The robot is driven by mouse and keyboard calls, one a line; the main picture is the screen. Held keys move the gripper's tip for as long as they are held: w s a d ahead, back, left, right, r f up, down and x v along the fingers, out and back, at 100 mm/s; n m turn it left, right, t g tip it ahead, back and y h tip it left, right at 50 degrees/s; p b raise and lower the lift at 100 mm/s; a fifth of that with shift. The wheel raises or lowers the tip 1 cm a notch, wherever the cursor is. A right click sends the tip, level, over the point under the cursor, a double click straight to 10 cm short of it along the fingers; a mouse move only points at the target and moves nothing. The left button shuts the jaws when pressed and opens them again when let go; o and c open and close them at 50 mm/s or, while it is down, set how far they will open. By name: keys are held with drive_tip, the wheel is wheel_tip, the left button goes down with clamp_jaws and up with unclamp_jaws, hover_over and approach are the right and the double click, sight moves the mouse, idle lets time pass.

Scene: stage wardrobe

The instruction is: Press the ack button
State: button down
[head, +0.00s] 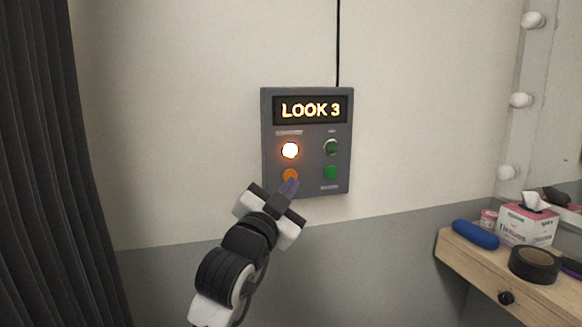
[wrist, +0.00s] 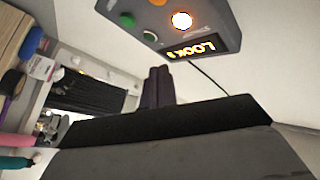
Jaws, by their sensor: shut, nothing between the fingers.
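A grey control panel (head: 307,185) hangs on the wall with a lit display (head: 311,110) reading "LOOK 3". Below the display, a round lamp (head: 290,150) glows bright on the left, above an orange button (head: 290,175). On the right, a dark green round fitting (head: 332,147) sits above a brighter green button (head: 331,173). The small labels are too blurred to read. My gripper (head: 289,187) is shut and empty, its fingertips overlapping the orange button's lower edge; I cannot tell whether they touch. The wrist view shows the closed fingers (wrist: 158,76) apart from the panel (wrist: 222,25).
A wooden dressing shelf (head: 468,265) at the right holds a blue case (head: 475,234), a tissue box (head: 527,224) and a black tape roll (head: 534,263). A dark curtain (head: 50,160) hangs at the left. The wall around the panel is clear.

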drive_tip(key=d+f+g, duration=0.1)
drive_tip(key=w+d+f+m+g, duration=0.1)
drive_tip(key=d, duration=0.1)
drive_tip(key=shift+w+f+h, duration=0.1)
drive_tip(key=shift+f+h, duration=0.2)
drive_tip(key=shift+w, duration=0.1)
drive_tip(key=p, duration=0.1)
approach(297, 176)
drive_tip(key=shift+s+d+r+x, duration=0.1)
drive_tip(key=shift+d+x, duration=0.05)
drive_tip(key=shift+x, duration=0.7)
drive_tip(key=shift+s+d+r+x, duration=0.1)
drive_tip(key=shift+d+x, duration=0.05)
drive_tip(key=shift+x, duration=0.7)
drive_tip(key=shift+s+d+x, duration=0.1)
drive_tip(key=shift+d+x, duration=0.1)
drive_tip(key=shift+x, duration=0.65)
drive_tip(key=shift+w, duration=0.15)
drive_tip(key=shift+w+a, duration=0.1)
drive_tip(key=shift+w, duration=0.15)
drive_tip(key=shift+w+a, duration=0.15)
drive_tip(key=shift+w, duration=0.25)
idle(0.3)
idle(0.4)
drive_tip(key=shift+s+d+b, duration=0.25)
drive_tip(key=shift+s+b, duration=0.25)
drive_tip(key=shift+s, duration=0.3)
